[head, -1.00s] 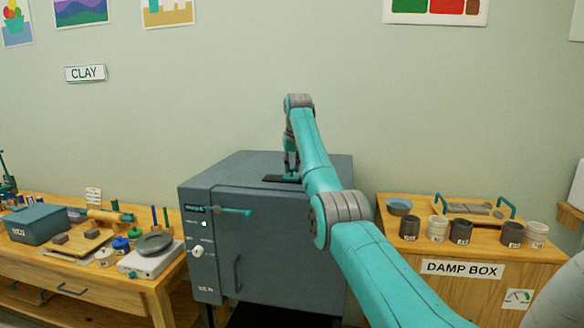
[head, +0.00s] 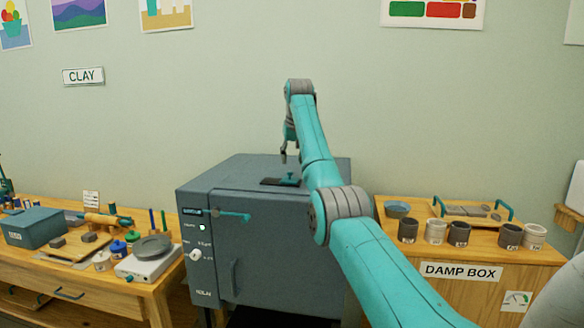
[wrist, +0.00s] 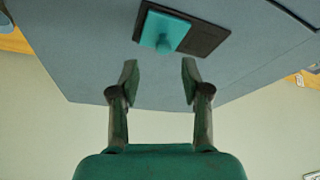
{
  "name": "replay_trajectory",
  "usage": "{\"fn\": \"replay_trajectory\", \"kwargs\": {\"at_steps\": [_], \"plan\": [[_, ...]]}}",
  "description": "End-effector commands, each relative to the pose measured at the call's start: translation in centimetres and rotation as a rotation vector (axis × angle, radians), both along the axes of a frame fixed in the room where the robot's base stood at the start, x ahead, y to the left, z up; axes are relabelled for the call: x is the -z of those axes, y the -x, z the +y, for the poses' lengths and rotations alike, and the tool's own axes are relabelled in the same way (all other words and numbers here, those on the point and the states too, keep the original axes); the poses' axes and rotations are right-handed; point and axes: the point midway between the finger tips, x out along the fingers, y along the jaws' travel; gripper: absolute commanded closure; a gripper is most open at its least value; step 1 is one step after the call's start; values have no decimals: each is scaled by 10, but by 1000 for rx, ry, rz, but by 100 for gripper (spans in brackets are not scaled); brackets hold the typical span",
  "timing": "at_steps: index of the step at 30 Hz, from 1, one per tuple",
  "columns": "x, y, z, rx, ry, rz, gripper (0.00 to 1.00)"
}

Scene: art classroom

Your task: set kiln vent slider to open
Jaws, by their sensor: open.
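The kiln (head: 275,245) is a grey-blue box in the middle of the head view. Its vent slider (head: 289,181) is a small teal plate with an upright knob, on a dark track (head: 268,182) on the kiln top. In the wrist view the teal slider (wrist: 163,31) sits at the left end of the dark track (wrist: 207,40), whose right part is bare. My gripper (head: 288,157) is above the slider in the head view. The wrist view shows my gripper (wrist: 160,78) open and empty, its fingers apart from the knob.
A wooden table (head: 135,289) with clay tools, a teal box (head: 37,226) and a scale (head: 150,262) stands left of the kiln. A damp box cabinet (head: 465,250) with several cups stands right. The air above the kiln is clear except for my arm.

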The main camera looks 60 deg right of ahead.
Motion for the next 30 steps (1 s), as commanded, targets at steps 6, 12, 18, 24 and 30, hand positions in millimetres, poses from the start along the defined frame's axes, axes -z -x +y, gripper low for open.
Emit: {"fn": "replay_trajectory", "kwargs": {"at_steps": [6, 12, 18, 24, 30], "plan": [[-39, 12, 11, 1, 2, -1, 53], [-58, 18, 16, 1, 0, 0, 53], [-62, 19, 17, 1, 0, 1, 53], [-61, 19, 17, 1, 0, 1, 53], [-61, 19, 17, 1, 0, 1, 53]]}}
